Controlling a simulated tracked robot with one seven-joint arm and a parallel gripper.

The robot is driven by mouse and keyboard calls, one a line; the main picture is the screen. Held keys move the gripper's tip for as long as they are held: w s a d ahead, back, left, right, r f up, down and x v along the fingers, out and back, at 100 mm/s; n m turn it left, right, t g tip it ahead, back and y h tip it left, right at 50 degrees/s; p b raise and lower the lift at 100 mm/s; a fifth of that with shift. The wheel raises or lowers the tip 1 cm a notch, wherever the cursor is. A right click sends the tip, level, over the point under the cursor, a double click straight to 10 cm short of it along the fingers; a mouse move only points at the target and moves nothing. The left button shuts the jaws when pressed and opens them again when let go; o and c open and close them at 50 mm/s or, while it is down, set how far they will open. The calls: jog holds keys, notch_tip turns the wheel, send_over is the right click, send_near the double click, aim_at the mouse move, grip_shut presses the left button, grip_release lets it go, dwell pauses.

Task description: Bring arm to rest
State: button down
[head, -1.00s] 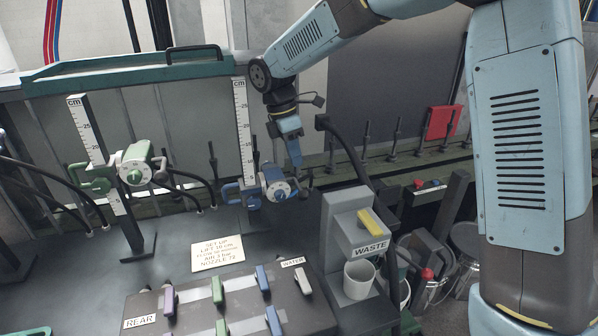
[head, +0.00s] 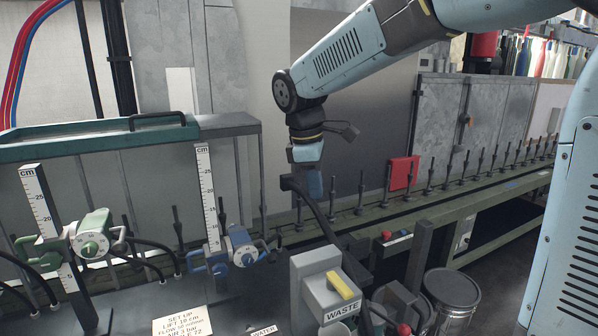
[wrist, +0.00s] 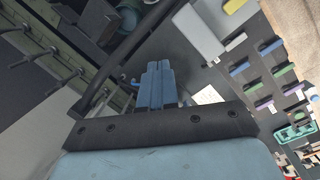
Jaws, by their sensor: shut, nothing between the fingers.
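My gripper (head: 314,184) points down in the head view, with its blue fingers closed together and empty. It hangs above and to the right of the blue valve unit (head: 241,250) on its scale post, clear of it. The closed fingers also show in the wrist view (wrist: 157,84). My arm is bent, with the forearm reaching in from the upper right.
A green valve unit (head: 88,243) stands on the left post. The grey WASTE box (head: 323,285) with a yellow lever is below my gripper. A spindle rail (head: 440,187) runs behind, with a red plate (head: 403,173). Metal buckets (head: 452,291) stand right.

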jog(key=s+d+m+t+y, duration=0.1)
jog(key=s+d+m+t, duration=0.3)
jog(key=s+d+m, duration=1.2)
jog(key=s+d, duration=0.2)
jog(key=d, duration=0.2)
jog(key=shift+d+t+y, duration=0.15)
jog(key=shift+t+y, duration=0.15)
jog(key=shift+y, duration=0.1)
jog(key=shift+s+r, duration=0.1)
